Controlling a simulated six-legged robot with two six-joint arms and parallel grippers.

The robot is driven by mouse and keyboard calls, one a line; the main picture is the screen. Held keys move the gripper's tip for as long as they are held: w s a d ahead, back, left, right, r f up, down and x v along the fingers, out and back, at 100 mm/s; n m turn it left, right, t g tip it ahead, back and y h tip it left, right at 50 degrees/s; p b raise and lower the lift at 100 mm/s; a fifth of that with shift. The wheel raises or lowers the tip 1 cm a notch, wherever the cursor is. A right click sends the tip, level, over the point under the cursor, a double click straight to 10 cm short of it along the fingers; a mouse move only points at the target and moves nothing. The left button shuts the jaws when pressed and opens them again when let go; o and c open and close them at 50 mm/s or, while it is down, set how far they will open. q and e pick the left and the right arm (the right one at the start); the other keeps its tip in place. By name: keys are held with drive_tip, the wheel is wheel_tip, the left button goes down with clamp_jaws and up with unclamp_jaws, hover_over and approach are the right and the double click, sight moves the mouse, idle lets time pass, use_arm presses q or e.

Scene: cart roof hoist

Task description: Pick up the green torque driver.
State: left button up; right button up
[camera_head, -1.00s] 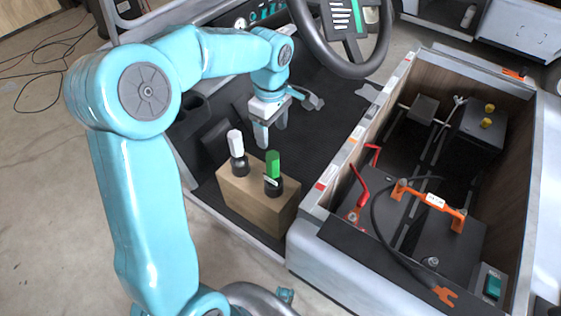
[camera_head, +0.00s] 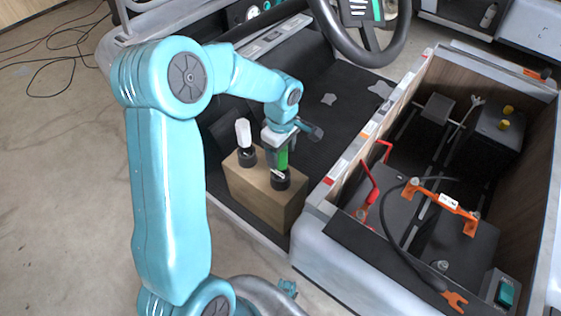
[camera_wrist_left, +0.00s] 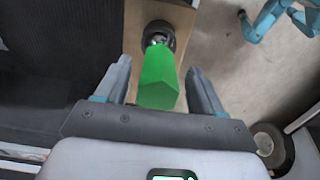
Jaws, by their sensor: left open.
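The green torque driver (camera_head: 281,158) stands upright in a dark round holder on a wooden block (camera_head: 262,197) in the cart's footwell. A white-handled driver (camera_head: 243,133) stands beside it on the same block. My left gripper (camera_head: 276,152) is at the green handle, coming from above. In the left wrist view the green torque driver (camera_wrist_left: 158,78) lies between the two open fingers of my left gripper (camera_wrist_left: 158,82), with gaps on both sides. The handle's lower end sits in the dark holder. My right gripper is not in view.
An open battery bay (camera_head: 335,197) with cables and an orange-handled bar (camera_head: 445,204) lies to the right of the block. A steering wheel (camera_head: 365,45) hangs above the footwell. The dark floor (camera_head: 335,115) behind the block is mostly clear.

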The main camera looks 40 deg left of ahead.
sight(281, 165)
use_arm(q)
wheel_tip(281, 165, down, 4)
drive_tip(key=shift+r, duration=0.25)
clamp_jaws()
drive_tip(key=shift+r, duration=0.1)
